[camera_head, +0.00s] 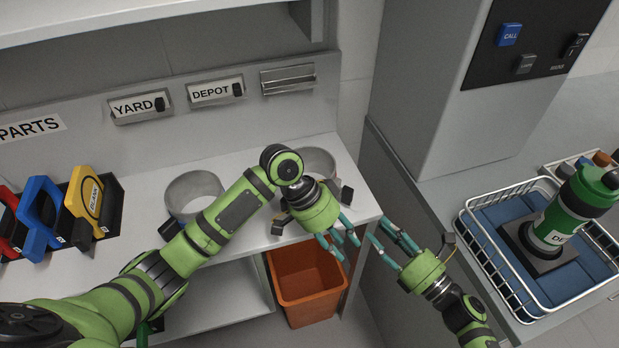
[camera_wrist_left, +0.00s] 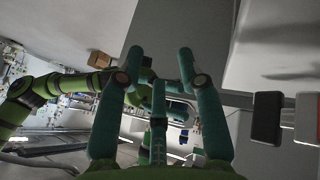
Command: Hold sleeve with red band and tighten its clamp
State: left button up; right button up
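Two grey ring-shaped sleeves stand on the counter in the head view: one at the left (camera_head: 193,190), one at the right (camera_head: 318,160) partly behind my left arm. No red band is visible on either. Small dark blocks sit near them, one by the left ring (camera_head: 170,230) and one by the right ring (camera_head: 347,194); I cannot tell if these are clamp parts. My left gripper (camera_head: 345,236) is over the counter's front right corner, fingers spread and empty. In the left wrist view its fingers (camera_wrist_left: 160,62) are apart. My right gripper (camera_head: 380,229) faces it, open and empty.
An orange bin (camera_head: 307,285) stands below the counter. Blue, yellow and red framed tags (camera_head: 86,200) stand at the left. YARD (camera_head: 139,106) and DEPOT (camera_head: 216,91) labels are on the back panel.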

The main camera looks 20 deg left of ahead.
pick_arm(q)
jog(key=w+a+r+n+t+h, duration=0.1)
jog(key=w+r+t, duration=0.1)
jog(key=r, duration=0.4)
jog(key=w+r+n+t+h, duration=0.1)
jog(key=w+r+t, duration=0.2)
jog(key=r, duration=0.4)
jog(key=w+d+r+m+y, duration=0.15)
jog(key=w+d+r, duration=0.25)
jog(key=w+d, duration=0.45)
jog(key=m+g+y, duration=0.4)
jog(key=y, duration=0.3)
send_near(345, 195)
jog(key=s+a+f, duration=0.2)
jog(key=a+f, duration=0.2)
jog(key=a, duration=0.3)
jog(key=shift+s+f, duration=0.1)
jog(key=shift+f, duration=1.65)
jog(key=shift+s+f, duration=0.15)
jog(key=shift+f, duration=1.6)
grip_shut()
